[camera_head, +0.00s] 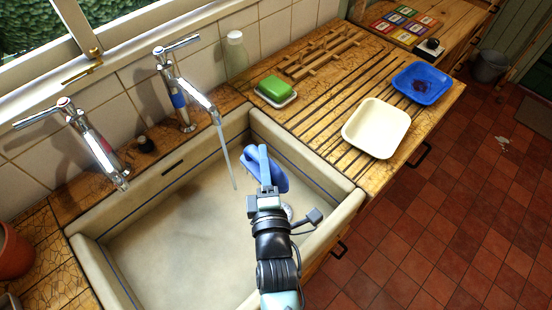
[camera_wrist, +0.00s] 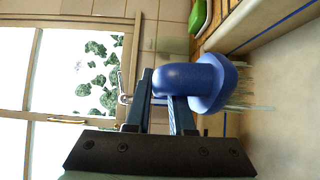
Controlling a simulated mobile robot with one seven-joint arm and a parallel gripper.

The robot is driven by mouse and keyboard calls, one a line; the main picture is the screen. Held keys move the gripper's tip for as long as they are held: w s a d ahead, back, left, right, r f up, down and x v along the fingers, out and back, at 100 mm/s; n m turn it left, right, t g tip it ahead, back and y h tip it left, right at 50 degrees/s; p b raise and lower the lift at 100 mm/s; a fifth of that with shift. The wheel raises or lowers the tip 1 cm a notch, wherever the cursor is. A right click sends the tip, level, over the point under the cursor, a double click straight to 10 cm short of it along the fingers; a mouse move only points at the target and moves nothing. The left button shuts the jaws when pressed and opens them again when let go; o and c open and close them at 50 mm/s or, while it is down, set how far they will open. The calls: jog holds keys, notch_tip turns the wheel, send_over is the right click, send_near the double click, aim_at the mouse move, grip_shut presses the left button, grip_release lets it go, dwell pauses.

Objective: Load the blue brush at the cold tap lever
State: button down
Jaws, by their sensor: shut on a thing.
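The blue brush (camera_head: 279,179) is in my gripper (camera_head: 264,163), over the right part of the sink. In the wrist view the fingers close on the handle of the brush (camera_wrist: 205,84), and its pale bristles (camera_wrist: 238,98) point right. The cold tap (camera_head: 180,96) has a blue band, and a thin stream of water (camera_head: 226,150) falls from its spout. Its chrome lever (camera_head: 178,45) is at the top, up and left of my gripper and well apart from it. Part of the brush is hidden behind the fingers.
A red-banded tap (camera_head: 92,145) stands left. The pale sink (camera_head: 92,262) lies below. A green soap (camera_head: 275,88), a white tray (camera_head: 376,127), a blue tray (camera_head: 422,84) and a wooden rack (camera_head: 320,55) are on the draining board. A clear bottle (camera_head: 236,52) stands by the wall.

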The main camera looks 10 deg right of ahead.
aim_at(249, 163)
jog(key=w+a+p, duration=0.2)
jog(key=a+p, duration=0.1)
jog(key=w+a+p, duration=0.1)
jog(key=p, duration=0.1)
jog(key=shift+w+a+f, duration=0.2)
jog(key=shift+w+f, duration=0.05)
jog(key=shift+w, duration=0.15)
jog(key=shift+w+a+f+p, duration=0.4)
jog(key=shift+w+a, duration=0.15)
jog(key=shift+a, duration=0.2)
jog(key=shift+s+d+f+b, duration=0.2)
jog(key=shift+s+d+b, duration=1.1)
jog(key=shift+d, duration=0.15)
jog(key=shift+s+d+r+b, duration=0.1)
jog(key=shift+s+d+b, duration=0.4)
jog(key=shift+s+d, duration=0.25)
jog(key=shift+s+d+r+b, duration=0.1)
jog(key=shift+s+d+b, duration=0.4)
jog(key=shift+d, duration=0.35)
